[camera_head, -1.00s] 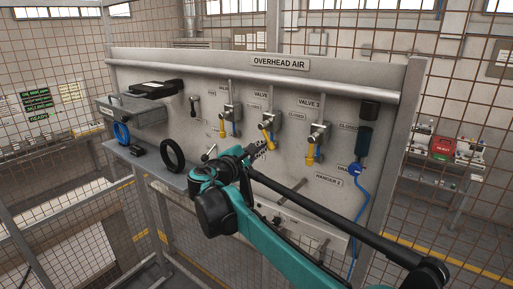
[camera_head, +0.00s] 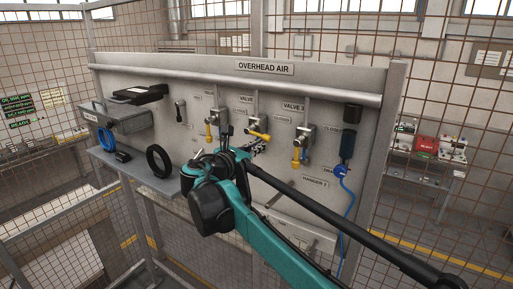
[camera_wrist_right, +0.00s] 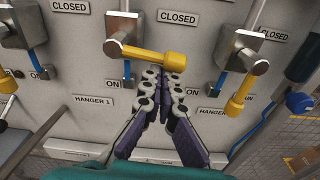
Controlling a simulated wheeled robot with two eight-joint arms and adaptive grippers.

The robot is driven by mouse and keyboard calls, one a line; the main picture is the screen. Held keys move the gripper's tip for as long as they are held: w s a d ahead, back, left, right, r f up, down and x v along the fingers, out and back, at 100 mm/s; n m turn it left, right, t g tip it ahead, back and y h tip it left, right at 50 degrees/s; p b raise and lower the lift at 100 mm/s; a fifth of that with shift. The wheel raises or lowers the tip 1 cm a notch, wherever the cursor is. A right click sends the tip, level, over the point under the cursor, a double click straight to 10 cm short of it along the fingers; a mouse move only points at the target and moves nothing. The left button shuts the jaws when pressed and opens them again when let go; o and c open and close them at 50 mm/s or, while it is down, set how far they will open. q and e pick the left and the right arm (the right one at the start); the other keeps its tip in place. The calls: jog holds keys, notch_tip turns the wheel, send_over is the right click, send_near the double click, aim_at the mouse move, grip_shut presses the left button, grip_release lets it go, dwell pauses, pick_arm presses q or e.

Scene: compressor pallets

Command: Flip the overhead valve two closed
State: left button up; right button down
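Overhead valve two is the middle valve (camera_head: 253,118) on the grey panel. Its yellow handle (camera_head: 259,135) lies nearly sideways, pointing right and slightly down. In the right wrist view this handle (camera_wrist_right: 150,54) spans from its grey hub to a knob, between the ON label and the CLOSED label (camera_wrist_right: 178,17). My right gripper (camera_wrist_right: 166,74) is just below the knob end, fingertips close together, at or touching the handle's underside; the exact contact is hidden. In the head view the right gripper (camera_head: 257,147) is partly hidden by its arm. My left gripper is not in view.
Valve three (camera_head: 305,135) stands to the right, its yellow handle hanging down; valve one (camera_head: 210,118) is to the left. A blue hose (camera_head: 346,185) hangs at the panel's right. A shelf with a black coil (camera_head: 159,161) is at the left.

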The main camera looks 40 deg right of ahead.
jog(key=shift+s+d+r, duration=0.1)
jog(key=shift+r, duration=0.35)
dwell(0.5)
notch_tip(320, 180, down, 5)
jog(key=b, duration=0.3)
jog(key=r+b+v, duration=0.1)
jog(key=v, duration=0.8)
jog(key=shift+r, duration=0.1)
